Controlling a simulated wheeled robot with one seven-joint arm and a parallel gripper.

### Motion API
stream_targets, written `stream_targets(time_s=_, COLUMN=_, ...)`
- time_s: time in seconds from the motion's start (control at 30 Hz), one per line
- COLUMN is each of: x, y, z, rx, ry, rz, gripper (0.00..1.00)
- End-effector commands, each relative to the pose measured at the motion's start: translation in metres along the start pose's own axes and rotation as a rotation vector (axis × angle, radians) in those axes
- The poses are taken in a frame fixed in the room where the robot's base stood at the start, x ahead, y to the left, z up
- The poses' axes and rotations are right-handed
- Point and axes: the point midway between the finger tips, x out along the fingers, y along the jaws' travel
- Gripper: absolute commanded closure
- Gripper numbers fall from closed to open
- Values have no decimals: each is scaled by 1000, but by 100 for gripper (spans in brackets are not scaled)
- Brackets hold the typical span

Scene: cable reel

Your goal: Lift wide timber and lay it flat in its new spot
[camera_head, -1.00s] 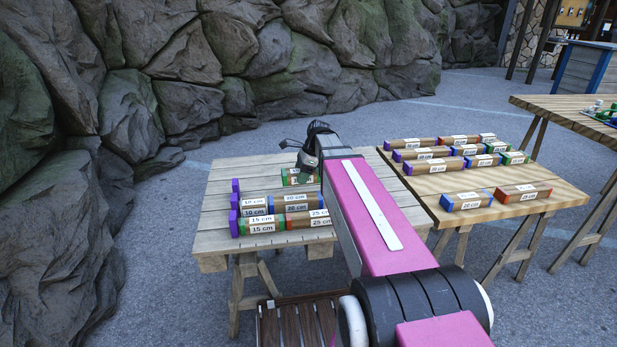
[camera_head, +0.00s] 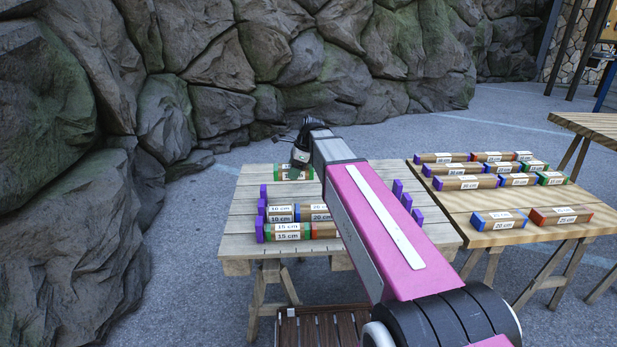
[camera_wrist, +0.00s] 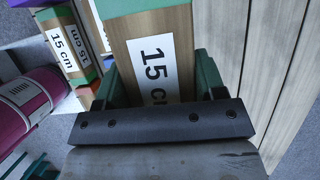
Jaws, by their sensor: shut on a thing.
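My gripper (camera_head: 300,160) is over the back of the left slatted table (camera_head: 245,202). It is shut on a timber with green ends (camera_head: 281,173), partly hidden by the gripper in the head view. In the wrist view the held timber (camera_wrist: 152,28) lies between the dark green fingers of my gripper (camera_wrist: 165,88) and its label reads 15 cm. I cannot tell whether it touches the table. Closer to the front edge, timbers marked 10 cm (camera_head: 281,215) and 15 cm (camera_head: 288,232) lie in rows, with longer ones to their right, partly hidden by my arm.
Purple stops (camera_head: 263,200) stand at the left ends of the rows, and more purple stops (camera_head: 405,200) stand right of my arm. The right table (camera_head: 450,205) carries several labelled timbers. Rock walls (camera_head: 60,170) rise behind and at the left.

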Motion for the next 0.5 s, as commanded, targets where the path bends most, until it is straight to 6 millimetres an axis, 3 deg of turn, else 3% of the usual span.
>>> stream_targets(time_s=0.2, x=5, y=-15, z=24, rx=0, ry=-1, rz=-1, gripper=64)
stream_targets(time_s=0.5, x=20, y=-15, z=21, rx=2, ry=-1, rz=2, gripper=64)
